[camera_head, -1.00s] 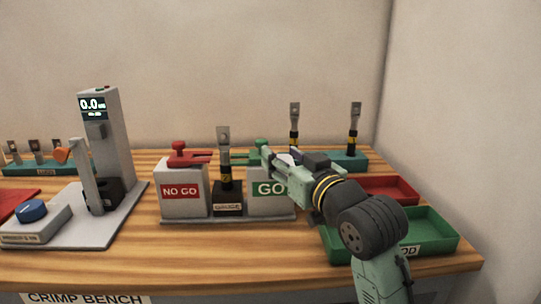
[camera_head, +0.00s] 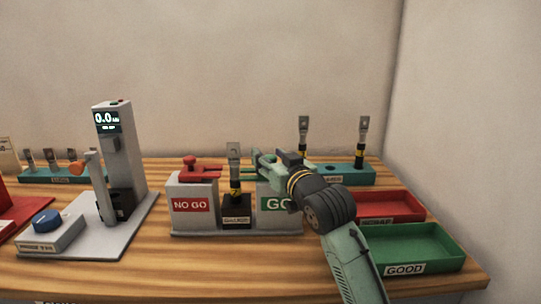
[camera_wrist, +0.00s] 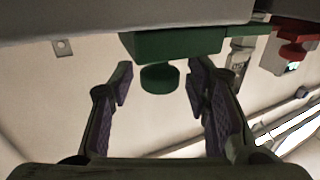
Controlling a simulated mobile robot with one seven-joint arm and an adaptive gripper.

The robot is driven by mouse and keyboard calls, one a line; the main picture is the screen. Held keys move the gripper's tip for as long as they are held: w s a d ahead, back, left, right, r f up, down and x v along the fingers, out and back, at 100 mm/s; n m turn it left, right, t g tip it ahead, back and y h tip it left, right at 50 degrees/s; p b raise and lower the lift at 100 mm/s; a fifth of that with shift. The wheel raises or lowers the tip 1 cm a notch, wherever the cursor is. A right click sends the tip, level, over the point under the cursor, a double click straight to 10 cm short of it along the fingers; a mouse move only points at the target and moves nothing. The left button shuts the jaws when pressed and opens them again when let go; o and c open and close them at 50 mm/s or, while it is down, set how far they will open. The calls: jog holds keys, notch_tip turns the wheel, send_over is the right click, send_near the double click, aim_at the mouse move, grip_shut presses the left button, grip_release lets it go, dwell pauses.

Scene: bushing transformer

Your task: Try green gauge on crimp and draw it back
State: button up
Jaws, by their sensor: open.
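The green gauge (camera_wrist: 175,45) shows in the wrist view with its round knob between the fingers of my gripper (camera_wrist: 160,85). The fingers are open, one on each side of the knob, with gaps. In the head view my gripper (camera_head: 266,162) is at the top of the GO block (camera_head: 272,207) and mostly hides the green gauge. The crimp (camera_head: 234,165) is a metal lug with a black and yellow lower part. It stands upright in the black gauge holder (camera_head: 237,212), between the two blocks.
The red gauge (camera_head: 192,165) sits on the NO GO block (camera_head: 190,204), left of the crimp. A tester (camera_head: 118,150) stands further left. Two more lugs stand in a teal rack (camera_head: 352,177) behind. A red tray (camera_head: 376,204) and a green GOOD tray (camera_head: 440,242) are at right.

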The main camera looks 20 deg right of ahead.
grip_shut()
dwell(0.5)
dwell(0.3)
